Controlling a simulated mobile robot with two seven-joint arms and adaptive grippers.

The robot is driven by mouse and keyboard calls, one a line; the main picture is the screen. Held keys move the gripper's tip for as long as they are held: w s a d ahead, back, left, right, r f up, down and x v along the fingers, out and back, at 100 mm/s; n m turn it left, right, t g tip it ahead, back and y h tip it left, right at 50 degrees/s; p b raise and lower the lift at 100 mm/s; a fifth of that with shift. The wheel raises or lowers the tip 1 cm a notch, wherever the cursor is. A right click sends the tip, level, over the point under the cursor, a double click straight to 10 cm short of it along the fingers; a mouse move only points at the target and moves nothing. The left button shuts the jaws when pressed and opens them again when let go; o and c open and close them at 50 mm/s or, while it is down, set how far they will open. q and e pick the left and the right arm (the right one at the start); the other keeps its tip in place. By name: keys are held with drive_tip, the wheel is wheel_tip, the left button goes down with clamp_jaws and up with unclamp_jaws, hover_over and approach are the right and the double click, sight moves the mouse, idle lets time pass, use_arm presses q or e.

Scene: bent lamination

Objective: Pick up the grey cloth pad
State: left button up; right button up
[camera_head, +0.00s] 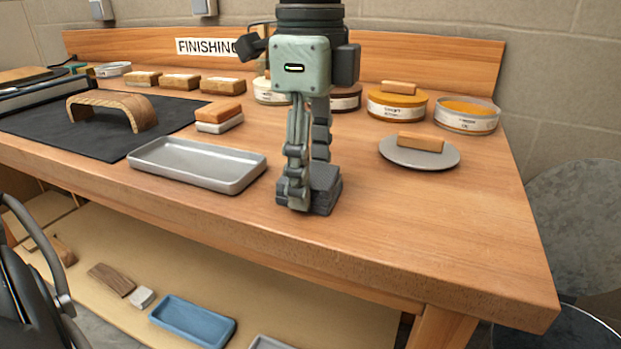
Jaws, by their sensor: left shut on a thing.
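The grey cloth pad (327,188) is a small dark grey block near the front middle of the wooden bench. My left gripper (308,192) points straight down from above and is shut on the pad. Its fingers cover the pad's left part. The pad is at or very close to the bench top; I cannot tell whether there is a gap under it. My right gripper is not in view.
A grey tray (196,180) lies left of the gripper, and a round grey plate (419,157) with a tan block lies right. Tins (397,104) stand behind. A curved wood piece (112,101) rests on a black mat (45,130). The bench's front right is clear.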

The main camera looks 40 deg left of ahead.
use_arm(q)
drive_tip(key=shift+r, duration=0.1)
drive_tip(key=shift+r, duration=0.5)
wheel_tip(320, 180, up, 27)
drive_tip(key=p, duration=0.4)
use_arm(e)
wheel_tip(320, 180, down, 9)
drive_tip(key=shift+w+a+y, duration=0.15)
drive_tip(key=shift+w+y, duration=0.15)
use_arm(q)
drive_tip(key=shift+f, duration=0.1)
